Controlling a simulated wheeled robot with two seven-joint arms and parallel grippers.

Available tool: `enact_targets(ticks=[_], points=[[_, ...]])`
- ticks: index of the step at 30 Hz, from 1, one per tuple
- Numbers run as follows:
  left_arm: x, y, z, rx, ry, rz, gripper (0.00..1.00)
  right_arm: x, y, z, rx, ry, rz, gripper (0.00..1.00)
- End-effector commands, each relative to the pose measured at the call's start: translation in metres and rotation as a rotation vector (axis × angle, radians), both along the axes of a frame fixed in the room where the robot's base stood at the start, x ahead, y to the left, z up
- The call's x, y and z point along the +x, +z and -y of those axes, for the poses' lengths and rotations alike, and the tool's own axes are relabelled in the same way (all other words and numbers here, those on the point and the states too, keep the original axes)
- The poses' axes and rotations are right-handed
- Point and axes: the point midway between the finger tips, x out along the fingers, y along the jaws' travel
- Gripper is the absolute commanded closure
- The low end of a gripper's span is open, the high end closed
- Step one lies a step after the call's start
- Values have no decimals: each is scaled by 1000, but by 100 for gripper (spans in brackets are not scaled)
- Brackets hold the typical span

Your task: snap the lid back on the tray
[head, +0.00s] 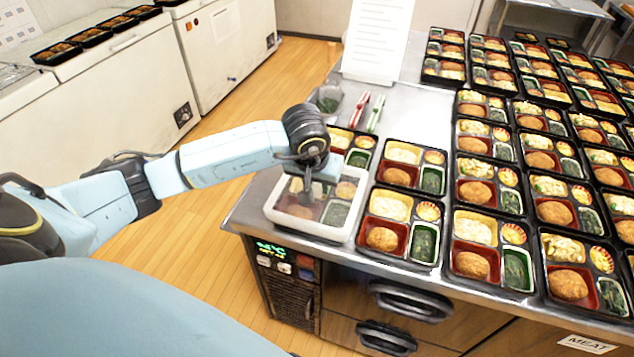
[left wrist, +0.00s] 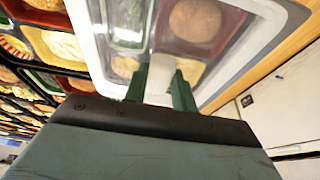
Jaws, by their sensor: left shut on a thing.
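A clear lid with a white rim (head: 312,229) lies over a bento tray at the table's front left corner; in the left wrist view its rim (left wrist: 262,38) surrounds the tray's food. Through the lid I see the tray's red compartment (left wrist: 222,38), with a round brown patty and greens. My left gripper (head: 308,185) is above the lid, shut on a pale upright part at its middle, between the green fingers (left wrist: 160,80). I cannot tell whether the rim touches the tray all round. My right gripper is not in view.
Open filled trays (head: 399,225) stand close to the right of the lid, with many more in rows beyond. A clear container (head: 328,98) and red and green pens (head: 361,109) lie behind. A white board (head: 376,40) stands at the back. The table edge is just in front.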

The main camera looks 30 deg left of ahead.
Motion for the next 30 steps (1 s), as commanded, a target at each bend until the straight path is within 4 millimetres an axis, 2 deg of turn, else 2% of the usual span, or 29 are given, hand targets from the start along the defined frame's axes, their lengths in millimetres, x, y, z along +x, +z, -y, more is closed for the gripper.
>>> enact_targets(ticks=[30], points=[[0,-21,-1,0,1,0,94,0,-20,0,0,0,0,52]])
